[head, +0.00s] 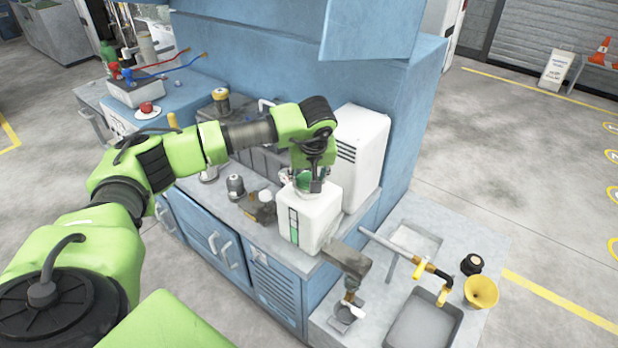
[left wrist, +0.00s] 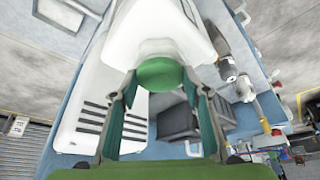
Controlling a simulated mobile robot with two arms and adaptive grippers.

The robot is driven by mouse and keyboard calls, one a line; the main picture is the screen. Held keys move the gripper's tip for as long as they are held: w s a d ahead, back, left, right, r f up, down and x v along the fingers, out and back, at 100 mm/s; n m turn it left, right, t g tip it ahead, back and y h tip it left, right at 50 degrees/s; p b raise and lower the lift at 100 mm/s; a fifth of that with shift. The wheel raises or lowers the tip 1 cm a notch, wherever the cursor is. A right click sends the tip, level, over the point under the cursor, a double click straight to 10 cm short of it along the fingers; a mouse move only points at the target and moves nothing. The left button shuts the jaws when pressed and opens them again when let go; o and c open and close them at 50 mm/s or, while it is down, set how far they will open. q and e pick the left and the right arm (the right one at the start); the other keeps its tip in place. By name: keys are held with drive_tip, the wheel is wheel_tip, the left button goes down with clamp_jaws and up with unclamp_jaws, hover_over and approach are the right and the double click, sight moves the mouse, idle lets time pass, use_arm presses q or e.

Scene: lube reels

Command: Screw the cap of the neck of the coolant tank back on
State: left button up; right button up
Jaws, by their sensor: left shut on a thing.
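The coolant tank (head: 308,216) is a white box with a dark-framed level strip on its front, standing on the blue cabinet's grey top. Its white body also shows in the left wrist view (left wrist: 165,20). My left gripper (head: 305,184) points down over the tank's top and is shut on the cap, a finger on each side, as the left wrist view (left wrist: 160,80) shows. My right gripper is not in view.
A taller white vented box (head: 358,150) stands close behind the tank. Small grey fittings (head: 236,186) stand on the counter at left. At right, a sink bench holds a brass-ended pipe (head: 392,250) and a yellow funnel (head: 481,291). Blue panels (head: 390,25) overhang behind.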

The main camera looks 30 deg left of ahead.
use_arm(q)
drive_tip(key=o, duration=1.6)
drive_tip(key=shift+c, duration=0.2)
drive_tip(key=shift+r, duration=0.15)
drive_tip(key=shift+r+p, duration=1.95)
drive_tip(key=shift+r, duration=0.95)
